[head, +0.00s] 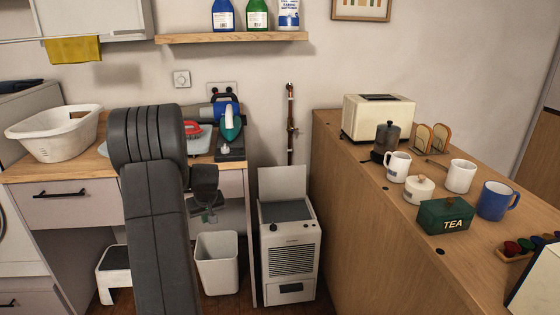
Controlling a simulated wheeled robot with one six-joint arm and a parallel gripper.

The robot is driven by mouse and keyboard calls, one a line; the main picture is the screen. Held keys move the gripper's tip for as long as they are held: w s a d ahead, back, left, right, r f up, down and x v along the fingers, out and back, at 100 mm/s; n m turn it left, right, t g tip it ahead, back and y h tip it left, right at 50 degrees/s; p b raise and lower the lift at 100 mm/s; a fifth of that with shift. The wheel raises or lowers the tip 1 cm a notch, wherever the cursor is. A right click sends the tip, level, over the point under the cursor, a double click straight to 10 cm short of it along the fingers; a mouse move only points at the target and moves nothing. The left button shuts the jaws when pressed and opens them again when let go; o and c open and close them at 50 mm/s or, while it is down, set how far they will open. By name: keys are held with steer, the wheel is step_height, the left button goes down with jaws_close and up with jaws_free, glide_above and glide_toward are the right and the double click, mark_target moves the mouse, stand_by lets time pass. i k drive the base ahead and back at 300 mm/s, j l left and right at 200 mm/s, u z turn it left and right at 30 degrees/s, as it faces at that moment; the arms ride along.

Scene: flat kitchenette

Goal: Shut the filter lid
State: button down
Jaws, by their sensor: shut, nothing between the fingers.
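A white floor appliance (290,240) with a front grille stands between the counter and the wooden cabinet. Its filter lid (283,180) is a pale flat panel standing upright at the back of the top, so the lid is open. The dark grey top opening (286,211) is exposed. My gripper (208,216) is shut and empty. It hangs left of the appliance, apart from the lid, in front of the counter. My dark arm hides part of the counter and floor.
A white bin (217,262) stands on the floor left of the appliance. The wooden cabinet (345,235) closes in its right side. A copper pipe (290,125) runs up the wall behind the lid. An iron (230,125) sits on the counter (232,165).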

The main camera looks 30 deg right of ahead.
mark_target(285, 182)
steer(key=i+l+z, duration=0.1)
steer(key=i+z, duration=0.6)
steer(key=i+j+z, duration=0.1)
steer(key=i+z, duration=0.3)
steer(key=i, duration=0.2)
steer(key=i+z, duration=0.15)
steer(key=i, duration=0.15)
steer(key=i+l+u, duration=0.15)
steer(key=i+u, duration=0.15)
steer(key=u, duration=0.15)
